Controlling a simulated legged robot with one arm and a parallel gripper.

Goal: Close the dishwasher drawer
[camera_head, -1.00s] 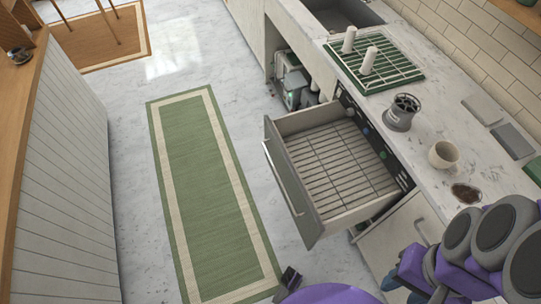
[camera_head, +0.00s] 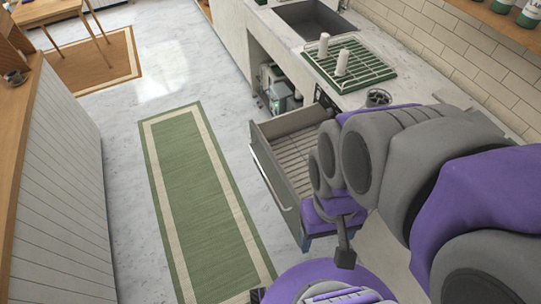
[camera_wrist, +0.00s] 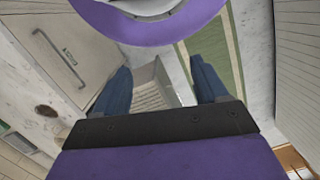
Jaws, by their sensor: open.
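The dishwasher drawer (camera_head: 273,178) is pulled open from under the counter. It has a grey front with a long handle bar and a wire rack inside. My arm hides its near end in the head view. In the wrist view part of the drawer (camera_wrist: 150,72) shows between and beyond my fingers. My gripper (camera_wrist: 160,68) is open with two blue fingers apart and nothing between them. It is near the drawer's near front corner, and I cannot tell whether it touches the drawer.
A green drying rack (camera_head: 349,70) with two white upright pieces stands on the counter by the sink (camera_head: 315,20). A metal container (camera_head: 378,97) is beside my arm. A green runner rug (camera_head: 205,195) lies on the open floor left of the drawer.

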